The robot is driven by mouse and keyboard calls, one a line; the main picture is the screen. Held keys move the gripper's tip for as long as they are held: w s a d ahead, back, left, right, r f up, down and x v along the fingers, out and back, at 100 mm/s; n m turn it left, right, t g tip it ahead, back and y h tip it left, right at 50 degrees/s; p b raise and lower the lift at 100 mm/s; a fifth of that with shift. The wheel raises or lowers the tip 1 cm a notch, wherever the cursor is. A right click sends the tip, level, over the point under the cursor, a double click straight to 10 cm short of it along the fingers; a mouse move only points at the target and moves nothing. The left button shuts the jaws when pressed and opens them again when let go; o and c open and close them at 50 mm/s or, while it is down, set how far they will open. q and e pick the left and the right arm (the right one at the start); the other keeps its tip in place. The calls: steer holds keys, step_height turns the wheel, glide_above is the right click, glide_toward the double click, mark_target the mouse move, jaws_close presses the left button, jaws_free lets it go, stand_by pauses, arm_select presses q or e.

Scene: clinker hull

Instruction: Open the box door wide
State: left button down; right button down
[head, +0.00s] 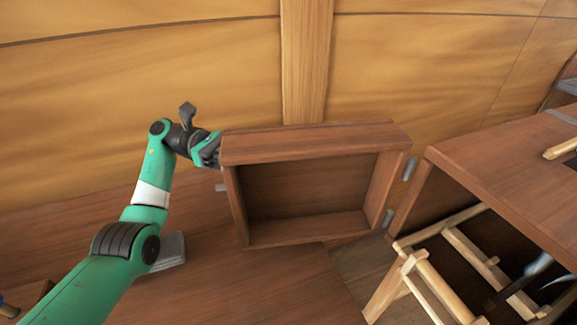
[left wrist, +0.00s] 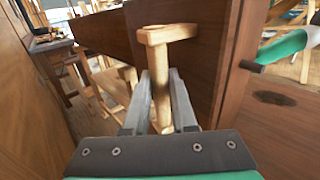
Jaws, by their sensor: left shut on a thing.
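The box door (head: 315,141) is a brown, shallow hollow panel standing swung out to the left of the box (head: 500,165), its hollow side facing the head camera. Metal hinges (head: 410,168) sit along its right edge, beside the box. My left gripper (head: 208,152) is at the door's upper left edge. In the left wrist view its fingers (left wrist: 160,98) are shut around the post of a pale wooden handle (left wrist: 166,34) in front of brown wood (left wrist: 225,60). The handle is hidden in the head view. My right gripper is not seen.
The box's opening shows a pale wooden frame (head: 430,285) and dark space behind it. The plank hull wall (head: 420,70) with an upright rib (head: 305,60) rises close behind the door. A brown wooden surface (head: 270,285) lies below and is mostly bare.

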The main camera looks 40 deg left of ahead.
arm_select(q)
steer(key=shift+w+g, duration=0.25)
steer(key=shift+g, duration=0.05)
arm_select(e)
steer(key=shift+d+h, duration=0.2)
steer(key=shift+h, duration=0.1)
arm_select(q)
steer(key=shift+s, duration=0.1)
steer(key=c, duration=1.1)
jaws_free()
steer(key=o, duration=0.4)
steer(key=shift+d, duration=0.15)
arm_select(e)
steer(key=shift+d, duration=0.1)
